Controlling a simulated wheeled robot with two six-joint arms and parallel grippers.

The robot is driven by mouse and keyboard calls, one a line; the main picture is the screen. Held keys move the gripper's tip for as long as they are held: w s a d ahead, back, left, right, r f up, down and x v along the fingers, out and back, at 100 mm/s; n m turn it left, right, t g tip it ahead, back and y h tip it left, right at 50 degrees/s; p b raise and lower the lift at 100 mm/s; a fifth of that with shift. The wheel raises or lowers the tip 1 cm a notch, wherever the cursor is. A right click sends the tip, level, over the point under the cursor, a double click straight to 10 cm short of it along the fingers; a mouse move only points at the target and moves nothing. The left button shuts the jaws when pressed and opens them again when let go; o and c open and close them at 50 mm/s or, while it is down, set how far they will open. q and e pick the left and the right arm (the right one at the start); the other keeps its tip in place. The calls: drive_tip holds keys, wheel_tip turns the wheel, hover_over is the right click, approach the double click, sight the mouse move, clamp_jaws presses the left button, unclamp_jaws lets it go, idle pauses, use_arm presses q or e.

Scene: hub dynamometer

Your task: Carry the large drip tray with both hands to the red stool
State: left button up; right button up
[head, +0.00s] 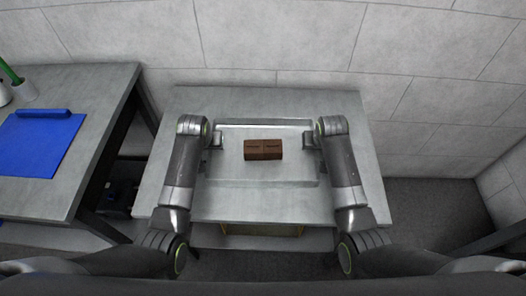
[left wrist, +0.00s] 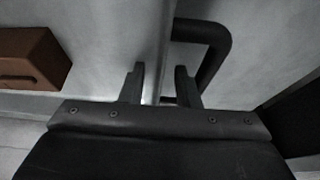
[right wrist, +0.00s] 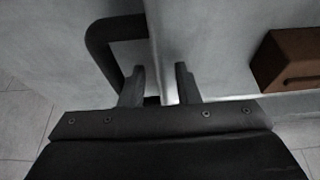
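The large drip tray (head: 230,178) is a shallow grey metal tray lying on the grey table, with a brown box (head: 263,149) inside it. My left gripper (head: 218,140) is at the tray's left side; in the left wrist view its fingers (left wrist: 160,88) stand apart on either side of the thin tray wall, by a black handle (left wrist: 222,50). My right gripper (head: 309,139) is at the right side, its fingers (right wrist: 159,88) likewise apart beside the other black handle (right wrist: 98,45). Finger contact is hard to see. No red stool shows.
A second grey table (head: 95,90) stands at left with a blue mat (head: 40,145), a blue bar and a grey cup holding something green. A block wall (head: 280,40) is close behind the tray's table (head: 150,185). Dark floor shows at right (head: 435,215).

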use_arm(q)
clamp_jaws()
use_arm(e)
clamp_jaws()
idle(1.1)
use_arm(q)
drive_tip(key=shift+w+r, duration=0.1)
drive_tip(key=shift+r, duration=0.05)
use_arm(e)
drive_tip(key=shift+w+r, duration=0.1)
drive_tip(key=shift+r, duration=0.05)
